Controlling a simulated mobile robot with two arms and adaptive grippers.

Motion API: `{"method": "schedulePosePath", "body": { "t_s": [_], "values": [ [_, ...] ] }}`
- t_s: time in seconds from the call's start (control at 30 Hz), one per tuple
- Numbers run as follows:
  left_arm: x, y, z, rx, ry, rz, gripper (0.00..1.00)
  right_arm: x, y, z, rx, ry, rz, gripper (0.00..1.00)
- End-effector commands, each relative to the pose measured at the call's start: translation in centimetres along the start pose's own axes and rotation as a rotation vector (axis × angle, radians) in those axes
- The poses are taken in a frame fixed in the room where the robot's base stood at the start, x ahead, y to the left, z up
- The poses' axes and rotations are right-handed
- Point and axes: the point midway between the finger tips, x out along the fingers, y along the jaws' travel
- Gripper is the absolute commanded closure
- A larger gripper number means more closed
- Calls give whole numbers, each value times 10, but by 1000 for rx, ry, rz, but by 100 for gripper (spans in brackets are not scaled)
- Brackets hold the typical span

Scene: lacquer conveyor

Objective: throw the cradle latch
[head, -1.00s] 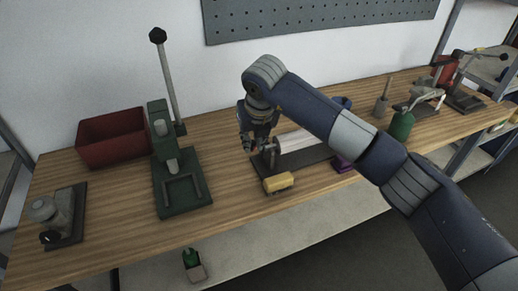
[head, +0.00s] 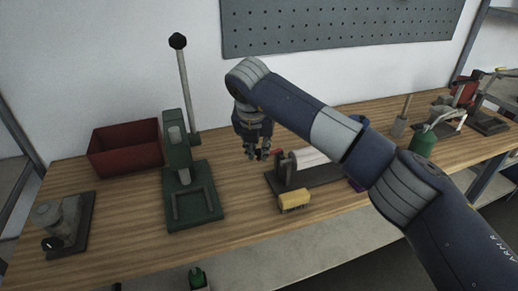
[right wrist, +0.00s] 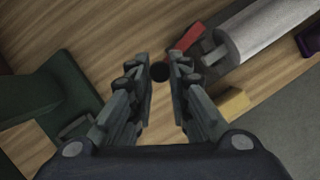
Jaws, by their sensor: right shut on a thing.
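A cradle with a dark base (head: 322,178) holds a long pale cylinder (head: 309,158) on the bench. A small red piece (head: 279,152) stands at its left end; the right wrist view shows this red piece (right wrist: 186,37) just beyond my fingertips, apart from them. My right gripper (head: 257,155) is left of the cradle, pointing down. In the right wrist view, its fingertips close on a small dark round knob (right wrist: 160,72); what the knob joins is hidden. My left gripper is not in view.
A yellow block (head: 294,201) lies in front of the cradle. A green press (head: 205,208) with a tall lever and a red bin (head: 126,149) stand to the left. A green bottle (head: 423,145) stands right, beyond my arm.

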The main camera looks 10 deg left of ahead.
Motion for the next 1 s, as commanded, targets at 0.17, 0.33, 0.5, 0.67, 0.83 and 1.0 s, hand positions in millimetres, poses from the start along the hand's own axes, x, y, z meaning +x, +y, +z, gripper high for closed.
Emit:
{"method": "schedulePosePath", "body": {
  "t_s": [0.17, 0.33, 0.5, 0.67, 0.83, 1.0],
  "values": [
    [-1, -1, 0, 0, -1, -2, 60, -5, 0, 6, 5, -18, 6, 100],
    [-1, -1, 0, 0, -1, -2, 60, -5, 0, 6, 4, -17, 6, 65],
    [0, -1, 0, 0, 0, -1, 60, -3, 0, 4, 2, -11, 4, 60],
    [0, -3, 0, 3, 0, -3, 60, -2, 0, 3, 1, -8, 2, 60],
    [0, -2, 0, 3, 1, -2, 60, -15, 0, 4, 1, -10, 2, 60],
    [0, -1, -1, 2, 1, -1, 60, -49, 0, 4, 1, -12, 4, 60]
  ]
}}
